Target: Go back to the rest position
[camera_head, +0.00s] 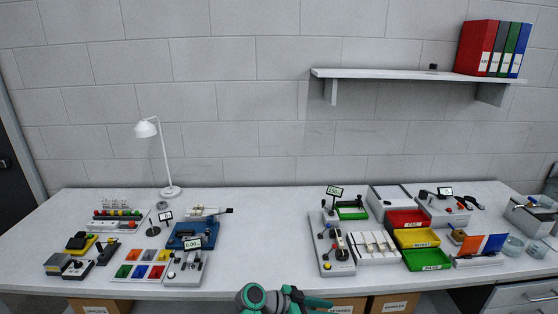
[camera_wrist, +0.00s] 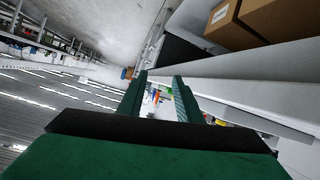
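My gripper (camera_wrist: 160,85) shows in the wrist view with its two green fingers apart and nothing visible between them. The wrist view is tilted, looking past the edge of a white surface toward the room. In the head view, part of my green and dark arm (camera_head: 262,298) shows at the bottom middle, in front of the bench's front edge. The fingertips cannot be made out there. The white workbench (camera_head: 270,235) is beyond the arm, and its middle is bare.
Coloured trays (camera_head: 413,238) and several devices crowd the bench's right half. A white lamp (camera_head: 160,160) and more devices stand at left. A wall shelf (camera_head: 410,74) holds binders (camera_head: 493,48). Cardboard boxes (camera_head: 395,302) sit under the bench; boxes also show in the wrist view (camera_wrist: 265,25).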

